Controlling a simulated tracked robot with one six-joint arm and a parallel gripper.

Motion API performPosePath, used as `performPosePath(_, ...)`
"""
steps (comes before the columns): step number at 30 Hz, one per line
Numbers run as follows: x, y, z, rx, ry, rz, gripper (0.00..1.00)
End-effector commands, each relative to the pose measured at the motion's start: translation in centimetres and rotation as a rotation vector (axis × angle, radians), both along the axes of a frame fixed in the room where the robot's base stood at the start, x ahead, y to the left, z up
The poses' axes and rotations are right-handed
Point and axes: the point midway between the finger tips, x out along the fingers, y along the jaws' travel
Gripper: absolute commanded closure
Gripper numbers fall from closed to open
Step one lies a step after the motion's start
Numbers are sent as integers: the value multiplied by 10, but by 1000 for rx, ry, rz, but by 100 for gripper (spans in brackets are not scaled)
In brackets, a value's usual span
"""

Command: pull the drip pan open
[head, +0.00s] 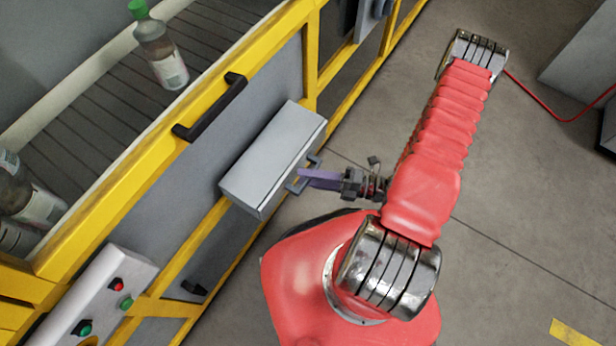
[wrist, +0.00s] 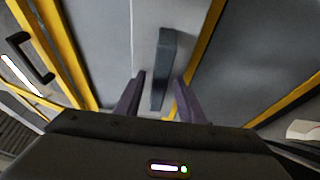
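The drip pan (head: 262,165) appears as a light grey box jutting from the machine's side below the yellow rail. Its front (wrist: 145,20) is pale grey in the wrist view. A dark blue-grey bar handle (wrist: 164,50) stands on that front; it also shows in the head view (head: 291,187). My gripper (wrist: 160,76) has purple fingers spread open, one on each side of the handle's lower part, with gaps visible on both sides. In the head view my gripper (head: 304,178) reaches the handle from the right. Contact with the handle cannot be made out.
A black handle (head: 210,107) sits on the panel above left. Bottles (head: 160,50) stand on the conveyor (head: 110,95) behind the yellow frame. A button box (head: 95,300) is at lower left. The floor (head: 530,200) to the right is mostly clear, with a red cable at top right.

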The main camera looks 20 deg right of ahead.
Motion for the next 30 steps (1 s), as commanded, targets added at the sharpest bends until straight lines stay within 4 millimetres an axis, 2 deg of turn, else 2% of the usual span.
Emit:
performPosePath(4, 0, 0, 0, 0, 0, 0, 65)
performPosePath(19, 0, 0, -1, -2, 1, 0, 100)
performPosePath(30, 0, 0, -2, -4, 3, 0, 100)
